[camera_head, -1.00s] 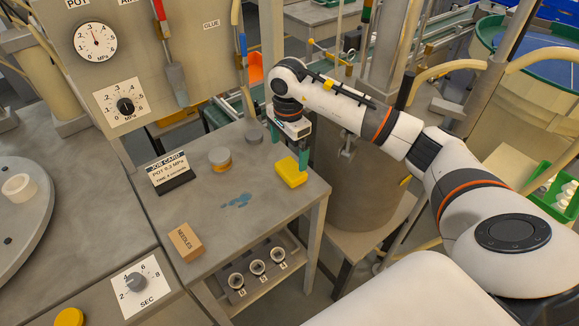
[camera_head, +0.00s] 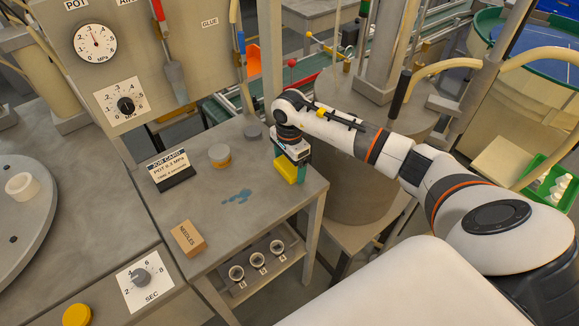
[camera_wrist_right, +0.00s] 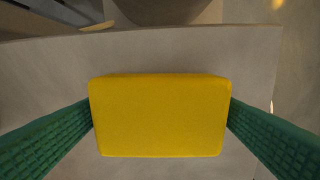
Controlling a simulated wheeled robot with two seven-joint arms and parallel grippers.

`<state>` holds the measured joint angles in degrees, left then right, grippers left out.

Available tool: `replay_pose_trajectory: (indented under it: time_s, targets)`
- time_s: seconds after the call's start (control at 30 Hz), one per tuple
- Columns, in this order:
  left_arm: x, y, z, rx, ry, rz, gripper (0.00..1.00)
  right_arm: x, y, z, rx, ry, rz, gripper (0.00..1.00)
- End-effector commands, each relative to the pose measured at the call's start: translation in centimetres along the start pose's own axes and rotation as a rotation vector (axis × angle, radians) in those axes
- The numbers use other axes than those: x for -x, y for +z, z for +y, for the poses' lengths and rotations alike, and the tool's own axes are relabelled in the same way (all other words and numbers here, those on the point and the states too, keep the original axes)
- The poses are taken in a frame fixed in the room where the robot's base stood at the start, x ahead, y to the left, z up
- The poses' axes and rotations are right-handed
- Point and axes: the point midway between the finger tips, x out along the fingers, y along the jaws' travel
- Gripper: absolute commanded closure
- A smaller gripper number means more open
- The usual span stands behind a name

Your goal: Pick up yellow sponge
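The yellow sponge (camera_head: 287,168) is at the right edge of the grey bench top, partly hidden by my right gripper (camera_head: 290,170). In the right wrist view the sponge (camera_wrist_right: 160,115) fills the middle. My green right fingers (camera_wrist_right: 160,112) meet its left and right sides with no visible gap, so the gripper appears shut on it. I cannot tell whether the sponge is clear of the bench. My left gripper is not in view.
The bench (camera_head: 200,210) holds a job card (camera_head: 171,169), a round tin (camera_head: 220,156), a grey disc (camera_head: 253,132), a blue spill (camera_head: 237,196) and a needles box (camera_head: 188,240). A gauge panel stands behind. A large drum (camera_head: 350,195) stands right of the bench.

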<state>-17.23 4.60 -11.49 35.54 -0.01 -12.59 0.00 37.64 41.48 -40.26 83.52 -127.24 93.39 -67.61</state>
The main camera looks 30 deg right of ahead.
Motion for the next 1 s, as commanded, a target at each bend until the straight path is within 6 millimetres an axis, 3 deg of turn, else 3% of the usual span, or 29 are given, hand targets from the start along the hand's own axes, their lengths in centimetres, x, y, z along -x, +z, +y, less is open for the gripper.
replay_pose_trajectory:
  time_s: [0.03, 0.2, 0.47, 1.0]
  targets:
    - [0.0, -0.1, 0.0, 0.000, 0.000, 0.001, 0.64, 0.0, 0.0, 0.0, 0.000, 0.000, 0.000, 0.21]
    - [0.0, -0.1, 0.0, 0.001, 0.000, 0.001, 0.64, 0.0, 0.0, 0.0, 0.000, 0.000, 0.000, 0.45]
    - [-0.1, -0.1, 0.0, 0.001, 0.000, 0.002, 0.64, 0.4, 0.0, 0.1, 0.001, 0.001, 0.000, 0.45]
    - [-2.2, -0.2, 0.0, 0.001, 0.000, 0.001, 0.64, 9.3, 0.0, 0.1, 0.000, 0.003, -0.001, 0.45]
